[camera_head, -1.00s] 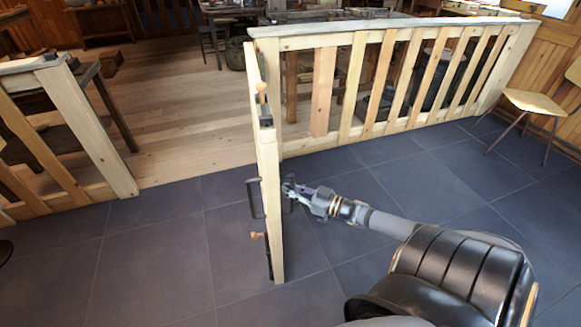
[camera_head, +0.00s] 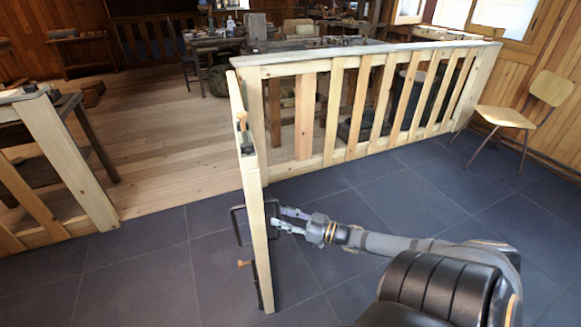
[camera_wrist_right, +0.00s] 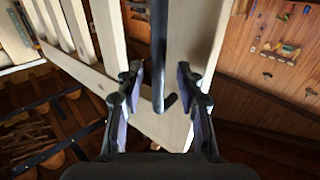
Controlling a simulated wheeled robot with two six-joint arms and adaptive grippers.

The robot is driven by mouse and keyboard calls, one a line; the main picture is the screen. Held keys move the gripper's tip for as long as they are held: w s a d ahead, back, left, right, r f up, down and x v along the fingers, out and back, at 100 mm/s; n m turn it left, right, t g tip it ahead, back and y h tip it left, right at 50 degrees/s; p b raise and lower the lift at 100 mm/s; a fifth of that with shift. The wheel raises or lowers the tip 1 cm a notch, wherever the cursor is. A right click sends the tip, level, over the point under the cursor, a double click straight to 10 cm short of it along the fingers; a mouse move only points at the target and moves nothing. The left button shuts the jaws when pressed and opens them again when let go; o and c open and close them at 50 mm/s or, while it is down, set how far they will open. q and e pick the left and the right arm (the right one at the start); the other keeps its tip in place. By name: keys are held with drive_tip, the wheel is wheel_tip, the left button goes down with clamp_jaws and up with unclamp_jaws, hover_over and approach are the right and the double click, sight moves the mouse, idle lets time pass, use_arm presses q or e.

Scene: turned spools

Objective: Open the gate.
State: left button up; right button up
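The pale wooden gate (camera_head: 260,240) is seen nearly edge-on in the head view. It stands swung out toward me from the fence's end post, so the gap on its left is clear. A dark handle (camera_head: 236,226) shows on its left face. My right gripper (camera_head: 281,217) is beside the gate's right face, with its fingers apart. In the right wrist view, a dark handle bar (camera_wrist_right: 158,60) lies between the spread fingers, with space on both sides. My left gripper is not in view.
A slatted fence (camera_head: 335,110) runs right from the gate. Another fence section (camera_head: 75,165) stands left of the gap. A wooden chair (camera_head: 505,117) is at the right wall. Wood floor lies beyond; dark tiles in front are mostly clear.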

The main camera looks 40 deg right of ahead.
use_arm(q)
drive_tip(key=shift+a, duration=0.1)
use_arm(e)
drive_tip(key=v, duration=0.5)
drive_tip(key=shift+s, duration=0.1)
